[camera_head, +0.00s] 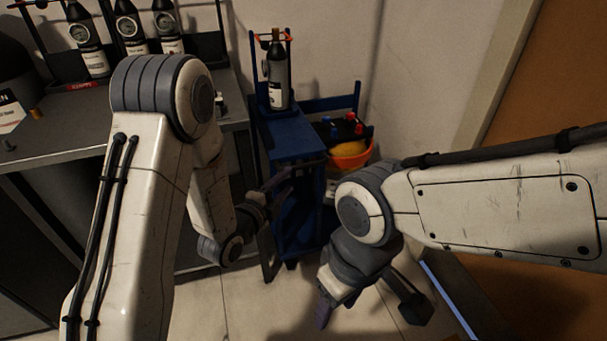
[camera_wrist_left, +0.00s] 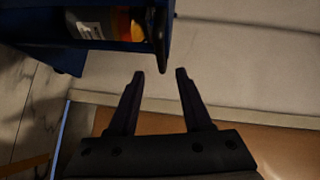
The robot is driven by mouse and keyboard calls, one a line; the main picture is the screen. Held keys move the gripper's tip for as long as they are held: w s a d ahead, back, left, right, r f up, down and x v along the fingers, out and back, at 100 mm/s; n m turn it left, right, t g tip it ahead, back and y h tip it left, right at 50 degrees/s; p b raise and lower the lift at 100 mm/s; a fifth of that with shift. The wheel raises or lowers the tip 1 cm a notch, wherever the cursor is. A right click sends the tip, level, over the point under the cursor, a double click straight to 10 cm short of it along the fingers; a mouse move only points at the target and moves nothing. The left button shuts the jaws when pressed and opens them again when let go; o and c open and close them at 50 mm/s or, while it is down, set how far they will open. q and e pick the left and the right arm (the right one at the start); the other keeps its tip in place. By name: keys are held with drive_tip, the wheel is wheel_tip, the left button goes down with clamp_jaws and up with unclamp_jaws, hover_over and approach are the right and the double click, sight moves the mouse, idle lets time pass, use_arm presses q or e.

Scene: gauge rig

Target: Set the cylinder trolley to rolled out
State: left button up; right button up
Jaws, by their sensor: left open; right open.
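A blue trolley-like frame (camera_head: 296,145) stands right of the grey bench. A dark bottle with a gauge (camera_head: 277,75) is held upright at its top; I cannot tell whether this frame is the cylinder trolley. My left gripper (camera_head: 282,182) is in front of the frame, partly hidden by its own arm.
An orange bucket (camera_head: 350,154) and red-topped items sit on a blue rack behind the frame. The grey bench (camera_head: 60,130) at left carries several bottles with gauges. A pale wall (camera_head: 390,70) closes the back. Some tiled floor (camera_head: 240,300) is clear in front.

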sight(303, 166)
use_arm(q)
drive_tip(key=b+x, duration=0.1)
drive_tip(key=x, duration=0.8)
drive_tip(key=shift+w+d, duration=0.2)
drive_tip(key=shift+d, duration=0.05)
clamp_jaws()
idle(1.0)
